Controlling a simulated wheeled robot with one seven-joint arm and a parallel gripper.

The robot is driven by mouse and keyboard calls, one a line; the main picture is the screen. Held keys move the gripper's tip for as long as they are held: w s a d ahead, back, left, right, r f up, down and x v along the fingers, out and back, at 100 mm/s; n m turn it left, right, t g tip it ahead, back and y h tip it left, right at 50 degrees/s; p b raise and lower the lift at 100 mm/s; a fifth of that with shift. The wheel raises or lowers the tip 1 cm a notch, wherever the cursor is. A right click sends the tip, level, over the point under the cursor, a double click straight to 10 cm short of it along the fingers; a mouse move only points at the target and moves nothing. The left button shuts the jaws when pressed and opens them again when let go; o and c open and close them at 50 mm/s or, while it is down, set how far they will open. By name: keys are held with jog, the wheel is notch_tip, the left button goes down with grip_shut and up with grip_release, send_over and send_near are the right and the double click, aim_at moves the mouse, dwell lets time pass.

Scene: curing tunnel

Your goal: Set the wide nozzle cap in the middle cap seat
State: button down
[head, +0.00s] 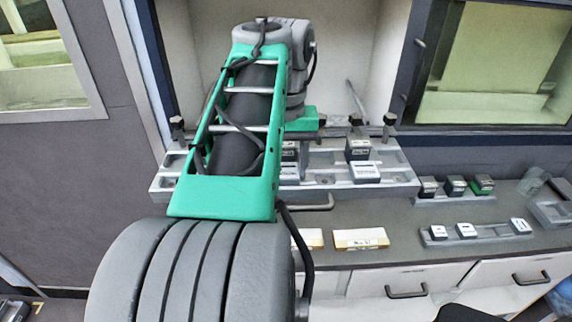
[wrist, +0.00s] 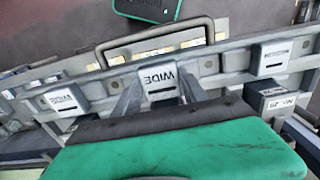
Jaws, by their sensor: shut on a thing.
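The wide nozzle cap (wrist: 158,78) is a pale block with "WIDE" on it, upside down in the wrist view. The two fingers of my gripper (wrist: 160,94) are shut on its sides. The cap is at the middle of the long grey seat fixture (wrist: 230,75), level with its front rail. I cannot tell whether it rests fully in the middle seat, as its underside is hidden. In the head view my arm covers my gripper and much of the fixture (head: 400,178); a pale cap (head: 289,172) shows beside the arm.
Labelled caps sit on either side in the wrist view, left (wrist: 65,98) and right (wrist: 272,56). A dark block marked "No. 29" (wrist: 282,102) stands behind the right one. A front handle (wrist: 150,42), card (head: 360,239) and racks (head: 455,200) (head: 490,236) are nearby.

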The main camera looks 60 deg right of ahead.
jog(key=c, duration=0.5)
grip_release()
